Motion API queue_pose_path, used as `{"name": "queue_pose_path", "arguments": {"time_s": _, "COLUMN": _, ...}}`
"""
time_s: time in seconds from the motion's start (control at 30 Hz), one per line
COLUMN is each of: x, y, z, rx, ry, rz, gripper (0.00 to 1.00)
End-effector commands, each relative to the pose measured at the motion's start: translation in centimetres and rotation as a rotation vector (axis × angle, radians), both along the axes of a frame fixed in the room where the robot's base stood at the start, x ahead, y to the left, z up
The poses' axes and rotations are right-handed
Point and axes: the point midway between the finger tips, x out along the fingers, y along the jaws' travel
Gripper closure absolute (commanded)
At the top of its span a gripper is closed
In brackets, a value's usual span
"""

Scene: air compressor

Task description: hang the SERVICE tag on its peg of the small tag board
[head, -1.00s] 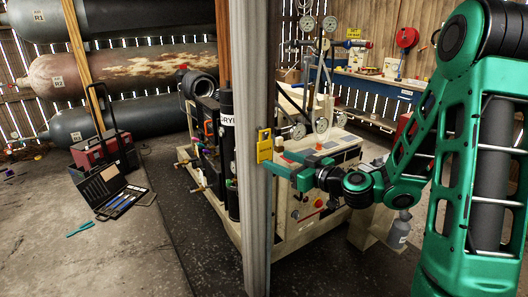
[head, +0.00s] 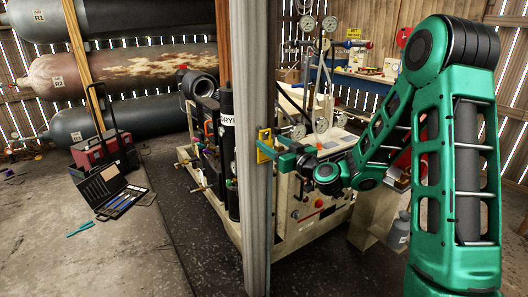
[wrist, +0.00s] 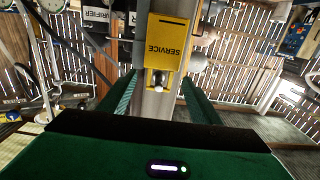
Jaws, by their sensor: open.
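The yellow SERVICE tag (head: 264,146) is at the right side of the grey post in the head view. In the wrist view the tag (wrist: 168,42) reads upside down, in front of the post. A small metal peg or knob with a pale tip (wrist: 158,84) shows at the tag's edge nearest my gripper; I cannot tell how they are joined. My green gripper (head: 273,151) overlaps the tag in the head view. In the wrist view its fingers (wrist: 158,88) are open, one on each side of the peg. I cannot make out a separate tag board.
The tall grey post (head: 248,210) stands directly beside my gripper. The compressor unit (head: 310,215) is behind it. A red toolbox (head: 97,149) and an open tool case (head: 125,201) stand on the floor at the left. The floor at front left is mostly clear.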

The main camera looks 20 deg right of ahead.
Motion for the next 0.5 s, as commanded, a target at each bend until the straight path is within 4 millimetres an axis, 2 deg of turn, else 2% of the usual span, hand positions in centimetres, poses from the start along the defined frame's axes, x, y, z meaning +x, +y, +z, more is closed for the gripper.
{"name": "queue_pose_path", "arguments": {"time_s": 0.2, "x": 2.1, "y": 0.8, "z": 0.0, "rx": -0.001, "ry": 0.000, "rz": 0.001, "gripper": 0.42}}
{"name": "queue_pose_path", "arguments": {"time_s": 0.47, "x": 2.3, "y": 0.8, "z": 0.0, "rx": 0.000, "ry": 0.000, "rz": 0.000, "gripper": 0.42}}
{"name": "queue_pose_path", "arguments": {"time_s": 0.5, "x": 2.3, "y": 0.8, "z": 0.0, "rx": 0.000, "ry": 0.000, "rz": 0.000, "gripper": 0.52}}
